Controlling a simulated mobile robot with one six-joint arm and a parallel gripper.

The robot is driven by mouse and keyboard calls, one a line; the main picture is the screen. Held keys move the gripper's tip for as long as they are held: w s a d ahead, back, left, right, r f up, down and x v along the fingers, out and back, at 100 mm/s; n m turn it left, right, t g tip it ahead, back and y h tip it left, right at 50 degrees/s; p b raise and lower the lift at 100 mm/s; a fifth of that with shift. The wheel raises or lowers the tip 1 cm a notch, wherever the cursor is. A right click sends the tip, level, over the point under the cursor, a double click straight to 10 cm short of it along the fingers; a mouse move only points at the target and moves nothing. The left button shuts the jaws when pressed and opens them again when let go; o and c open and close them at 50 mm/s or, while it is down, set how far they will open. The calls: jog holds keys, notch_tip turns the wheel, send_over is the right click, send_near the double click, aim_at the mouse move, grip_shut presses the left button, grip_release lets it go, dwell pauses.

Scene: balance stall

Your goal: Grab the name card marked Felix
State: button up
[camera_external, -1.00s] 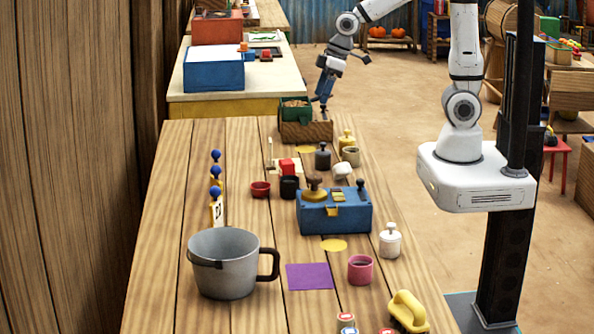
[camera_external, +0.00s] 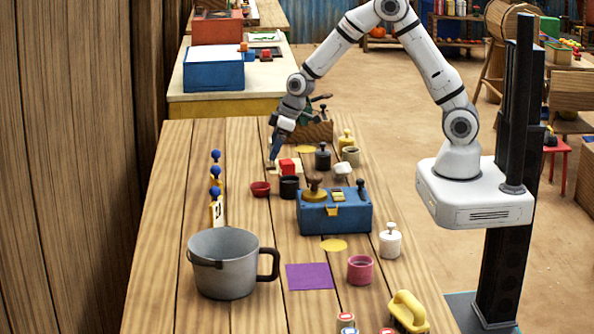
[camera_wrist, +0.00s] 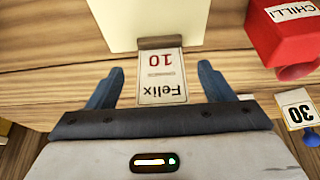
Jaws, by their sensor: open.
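The name card marked Felix (camera_wrist: 162,84) shows upside down in the wrist view, a small white card with a red 10, its top edge in a brown holder (camera_wrist: 158,42). My gripper (camera_wrist: 160,80) is open, with one blue finger on each side of the card and a gap to each. In the external view my gripper (camera_external: 271,164) is low over the far part of the table, left of the red block. The card is too small to make out there.
A red box marked CHILLI (camera_wrist: 284,32) and a card marked 30 (camera_wrist: 298,107) lie to the right in the wrist view. A cream block (camera_wrist: 150,18) stands just beyond the card.

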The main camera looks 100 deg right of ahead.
jog(key=shift+x, duration=1.55)
jog(key=c, duration=1.1)
